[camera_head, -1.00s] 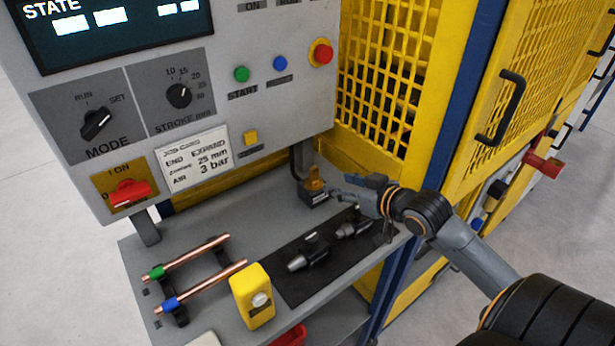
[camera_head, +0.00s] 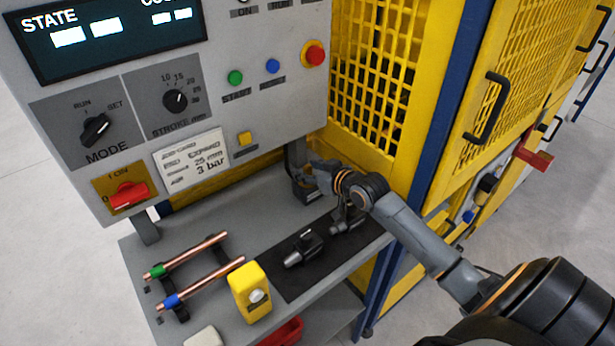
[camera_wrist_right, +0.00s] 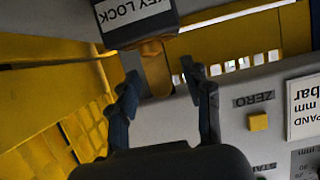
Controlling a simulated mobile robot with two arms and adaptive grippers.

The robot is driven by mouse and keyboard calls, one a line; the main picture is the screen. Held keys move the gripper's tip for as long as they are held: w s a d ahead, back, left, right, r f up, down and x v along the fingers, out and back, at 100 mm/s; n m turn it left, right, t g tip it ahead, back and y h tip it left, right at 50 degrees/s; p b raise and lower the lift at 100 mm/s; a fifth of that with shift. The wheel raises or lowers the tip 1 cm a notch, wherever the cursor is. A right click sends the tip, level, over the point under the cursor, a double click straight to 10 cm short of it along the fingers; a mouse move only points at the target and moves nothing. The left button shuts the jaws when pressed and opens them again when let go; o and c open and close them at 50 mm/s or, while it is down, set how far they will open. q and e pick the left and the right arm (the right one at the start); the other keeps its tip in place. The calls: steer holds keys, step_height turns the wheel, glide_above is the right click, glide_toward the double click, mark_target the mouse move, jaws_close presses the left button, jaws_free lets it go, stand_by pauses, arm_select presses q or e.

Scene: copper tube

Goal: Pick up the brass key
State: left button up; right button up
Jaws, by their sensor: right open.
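The brass key (camera_wrist_right: 154,66) shows in the right wrist view, standing out from a dark block labelled KEY LOCK (camera_wrist_right: 136,22). My right gripper (camera_wrist_right: 160,80) is open, with one fingertip on each side of the key's outer part in that picture; I cannot tell whether either finger touches it. In the head view my right gripper (camera_head: 312,176) is at the back of the grey shelf, over the dark lock block (camera_head: 305,194), and it hides the key. My left gripper is not in view.
The control panel (camera_head: 225,130) hangs close to the left of the gripper. The yellow mesh guard (camera_head: 370,75) rises behind it. A black mat (camera_head: 285,275) with dark tools, copper tubes (camera_head: 195,255) on a rack and a yellow box (camera_head: 248,292) occupy the shelf.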

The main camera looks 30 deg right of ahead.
steer(key=shift+w+f, duration=0.1)
steer(key=shift+w, duration=0.1)
steer(key=shift+s, duration=0.1)
jaws_close()
